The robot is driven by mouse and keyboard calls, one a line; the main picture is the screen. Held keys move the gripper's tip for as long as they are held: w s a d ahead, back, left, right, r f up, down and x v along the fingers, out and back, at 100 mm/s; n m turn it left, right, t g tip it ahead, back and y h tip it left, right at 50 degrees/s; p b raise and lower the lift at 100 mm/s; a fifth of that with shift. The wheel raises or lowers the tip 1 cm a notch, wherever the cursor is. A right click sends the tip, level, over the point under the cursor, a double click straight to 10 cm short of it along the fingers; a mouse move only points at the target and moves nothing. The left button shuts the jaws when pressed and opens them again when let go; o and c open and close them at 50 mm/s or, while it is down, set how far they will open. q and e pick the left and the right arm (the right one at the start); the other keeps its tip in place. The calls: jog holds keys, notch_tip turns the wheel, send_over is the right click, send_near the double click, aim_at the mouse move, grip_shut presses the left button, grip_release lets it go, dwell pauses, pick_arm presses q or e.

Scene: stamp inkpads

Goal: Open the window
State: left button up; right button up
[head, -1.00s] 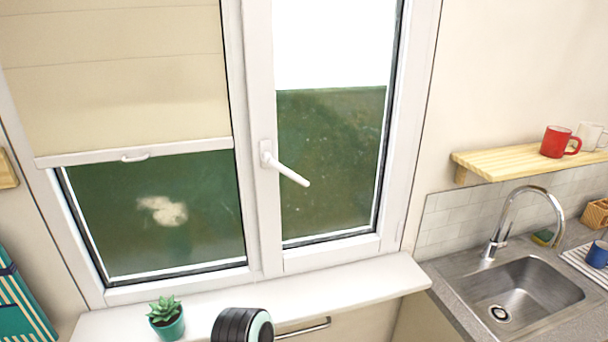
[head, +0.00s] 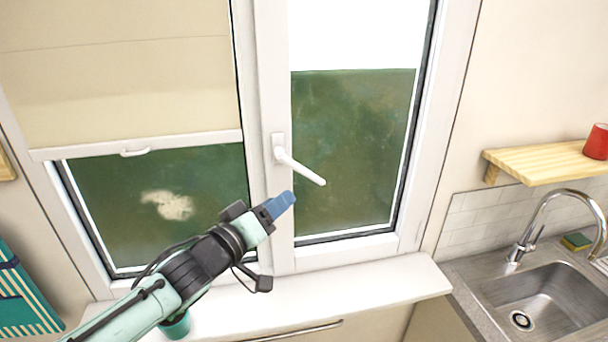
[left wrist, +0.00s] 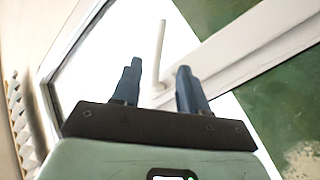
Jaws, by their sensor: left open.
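The window (head: 268,230) has a white frame with two panes. Its right sash carries a white handle (head: 301,167) that slants down to the right from its mount on the frame. The handle also shows in the left wrist view (left wrist: 160,50), beyond the fingers. My left gripper (head: 282,203) is just below the handle in the head view, apart from it. In the left wrist view the two blue fingers (left wrist: 158,85) are spread with nothing between them. The window looks shut. My right gripper is in neither current view.
A cream blind (head: 120,75) covers the upper left pane. A white sill (head: 350,292) runs below the window; a teal pot (head: 177,326) there is mostly hidden by my arm. A wooden shelf (head: 535,162) with a red mug (head: 597,142) and a steel sink (head: 545,300) are right.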

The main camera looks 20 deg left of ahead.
aim_at(310, 178)
pick_arm(q)
jog(key=w, duration=0.4)
jog(key=w+d, duration=0.1)
jog(key=w, duration=0.3)
jog(key=w+d, duration=0.1)
jog(key=w, duration=0.4)
jog(key=shift+d, duration=0.1)
grip_shut()
